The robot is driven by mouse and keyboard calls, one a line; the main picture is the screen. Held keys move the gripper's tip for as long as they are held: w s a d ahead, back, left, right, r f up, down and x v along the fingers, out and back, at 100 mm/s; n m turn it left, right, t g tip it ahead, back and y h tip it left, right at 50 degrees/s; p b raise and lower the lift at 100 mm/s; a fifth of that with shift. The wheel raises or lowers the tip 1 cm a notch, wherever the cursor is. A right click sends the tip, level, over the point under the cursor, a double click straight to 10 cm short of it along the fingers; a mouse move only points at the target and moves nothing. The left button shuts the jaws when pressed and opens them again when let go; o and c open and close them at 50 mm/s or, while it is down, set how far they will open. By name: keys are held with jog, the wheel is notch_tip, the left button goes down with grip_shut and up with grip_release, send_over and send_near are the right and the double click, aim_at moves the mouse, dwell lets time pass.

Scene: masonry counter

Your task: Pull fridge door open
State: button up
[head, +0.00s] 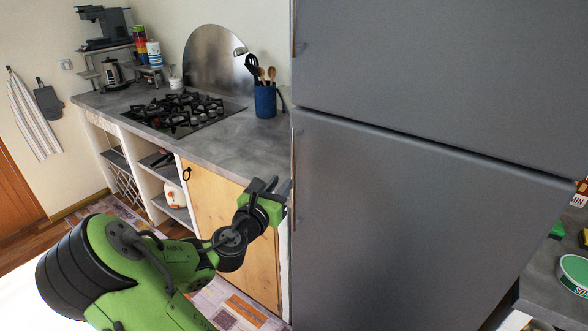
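The grey fridge stands at the right of the head view, with an upper door (440,75) and a lower door (400,220). Both doors look shut, with a dark seam between them. A thin vertical handle (293,155) runs along the left edge of the lower door. My gripper (282,188) is at that left edge, beside the lower part of the handle. Its fingers are small and seen edge-on, so I cannot tell whether they are open, shut or touching the handle.
A counter (225,150) with a gas hob (185,112) and a blue utensil pot (265,101) adjoins the fridge on the left. A wooden cabinet door (220,210) is behind my arm. Another counter (545,270) with a round green-rimmed item (575,272) is at the right.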

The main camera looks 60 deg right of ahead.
aim_at(293, 167)
jog(key=d, duration=0.9)
jog(key=shift+w+d, duration=0.25)
jog(key=shift+f, duration=0.1)
jog(key=shift+c, duration=0.4)
grip_shut()
